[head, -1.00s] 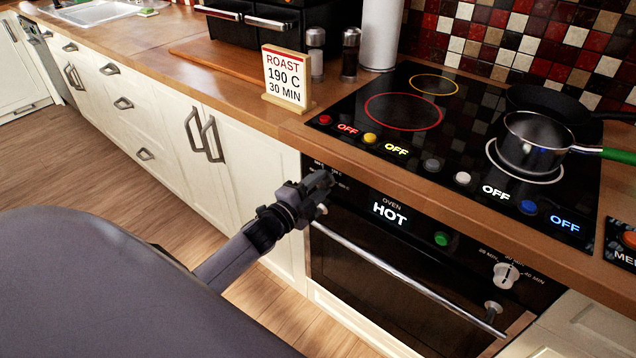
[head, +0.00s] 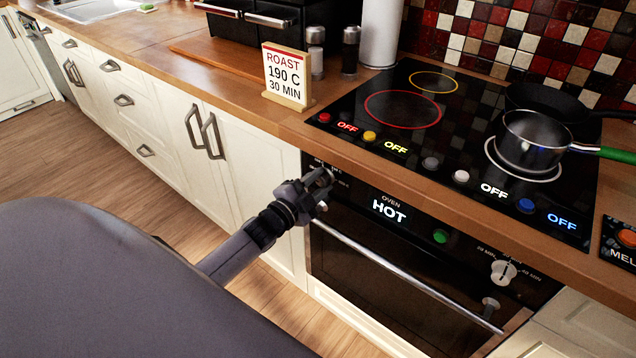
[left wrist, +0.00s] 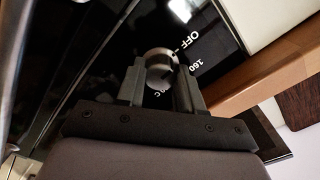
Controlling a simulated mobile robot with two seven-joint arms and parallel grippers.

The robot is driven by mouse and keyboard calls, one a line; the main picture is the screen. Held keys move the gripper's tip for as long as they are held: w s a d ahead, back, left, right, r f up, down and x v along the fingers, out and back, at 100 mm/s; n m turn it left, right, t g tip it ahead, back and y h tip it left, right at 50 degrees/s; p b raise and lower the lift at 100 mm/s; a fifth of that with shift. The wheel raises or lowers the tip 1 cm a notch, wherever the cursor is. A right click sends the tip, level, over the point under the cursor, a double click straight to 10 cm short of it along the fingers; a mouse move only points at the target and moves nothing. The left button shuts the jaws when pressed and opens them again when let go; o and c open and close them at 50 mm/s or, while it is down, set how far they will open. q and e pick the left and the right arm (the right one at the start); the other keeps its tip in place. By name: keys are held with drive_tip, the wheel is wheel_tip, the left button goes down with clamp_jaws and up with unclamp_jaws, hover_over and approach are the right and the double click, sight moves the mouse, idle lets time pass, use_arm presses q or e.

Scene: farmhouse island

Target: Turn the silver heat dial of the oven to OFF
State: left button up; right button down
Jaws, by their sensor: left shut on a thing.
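My left gripper (head: 318,186) is at the left end of the oven's (head: 375,255) black control panel, shut on the silver heat dial. In the left wrist view the silver heat dial (left wrist: 160,68) sits between the two fingers of the gripper (left wrist: 160,80). The printed marks OFF and 160 show on the panel beside the dial. The dial's pointer is hard to make out. The oven display (head: 389,210) reads HOT. My right gripper is not in view.
A silver handle bar (head: 400,275) runs across the oven door just below the panel. A white timer dial (head: 503,271) and a green button (head: 440,236) are farther right. A pot (head: 530,140) stands on the hob above. A ROAST sign (head: 287,76) stands on the counter.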

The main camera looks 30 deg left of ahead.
use_arm(q)
drive_tip(key=o, duration=1)
drive_tip(key=shift+s+a, duration=0.15)
drive_tip(key=shift+s, duration=1.65)
drive_tip(key=shift+s+a, duration=0.15)
drive_tip(key=shift+s, duration=1.65)
drive_tip(key=s+d+f+n+g, duration=0.2)
drive_tip(key=s+d+f+n, duration=0.1)
drive_tip(key=s+d, duration=0.2)
drive_tip(key=s+d+f+n+g, duration=0.3)
drive_tip(key=s+d, duration=0.2)
drive_tip(key=s, duration=0.2)
drive_tip(key=s+d+f+n+g+p, duration=0.1)
drive_tip(key=s+d+f+n+g, duration=0.1)
drive_tip(key=s, duration=0.5)
drive_tip(key=shift+s+d+f+n+h, duration=0.1)
drive_tip(key=shift+d+f+n, duration=0.15)
drive_tip(key=shift+d, duration=0.2)
drive_tip(key=shift+w+d+f+n+h, duration=0.1)
drive_tip(key=shift+d+f+n, duration=0.2)
drive_tip(key=shift+d, duration=0.2)
drive_tip(key=shift+s+d+f+n+h, duration=0.1)
drive_tip(key=shift+d+f+n, duration=0.15)
drive_tip(key=shift+d, duration=0.2)
